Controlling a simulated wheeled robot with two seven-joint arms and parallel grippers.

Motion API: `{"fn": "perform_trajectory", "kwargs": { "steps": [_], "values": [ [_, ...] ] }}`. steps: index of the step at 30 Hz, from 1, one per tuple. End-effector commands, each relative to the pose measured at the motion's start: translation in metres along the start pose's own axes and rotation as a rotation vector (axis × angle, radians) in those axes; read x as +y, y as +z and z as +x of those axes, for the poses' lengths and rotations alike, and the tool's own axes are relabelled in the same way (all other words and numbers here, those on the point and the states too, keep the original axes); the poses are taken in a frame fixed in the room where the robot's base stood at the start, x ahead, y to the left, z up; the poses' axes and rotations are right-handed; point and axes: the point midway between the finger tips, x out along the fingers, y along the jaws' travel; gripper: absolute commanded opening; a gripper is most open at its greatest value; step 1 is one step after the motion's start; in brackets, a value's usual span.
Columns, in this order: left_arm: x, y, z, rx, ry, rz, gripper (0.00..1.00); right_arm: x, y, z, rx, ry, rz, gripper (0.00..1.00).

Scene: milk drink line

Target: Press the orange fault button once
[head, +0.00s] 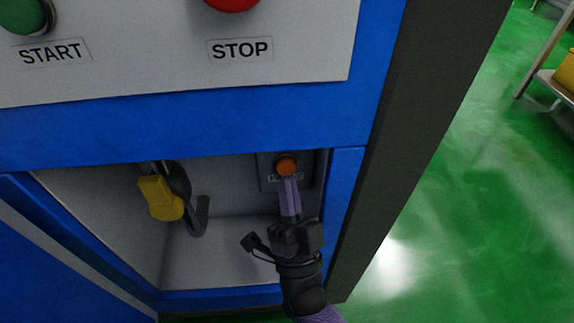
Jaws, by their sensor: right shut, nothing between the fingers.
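The orange fault button (287,166) is a small round knob on a grey plate (306,172) at the back of an open recess in the blue cabinet. My right gripper (288,182) reaches into the recess from below. Its purple fingers are shut and empty. The fingertips are just below the button in the picture and cover part of the label under it. I cannot tell whether they touch the button. My left gripper is not in the head view.
A yellow handle (159,197) and a dark hooked lever (200,217) are in the recess, left of my gripper. Above are a green START button (22,15) and a red STOP button (232,3). Green floor (460,190) lies open to the right.

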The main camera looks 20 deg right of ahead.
Motion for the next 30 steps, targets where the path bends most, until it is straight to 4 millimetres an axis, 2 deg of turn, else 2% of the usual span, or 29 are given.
{"fn": "perform_trajectory", "kwargs": {
  "steps": [30],
  "values": [
    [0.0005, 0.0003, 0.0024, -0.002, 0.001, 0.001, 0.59, 0.0064, 0.0063, 0.0088, 0.000, 0.000, 0.000, 0.00]
  ]
}}
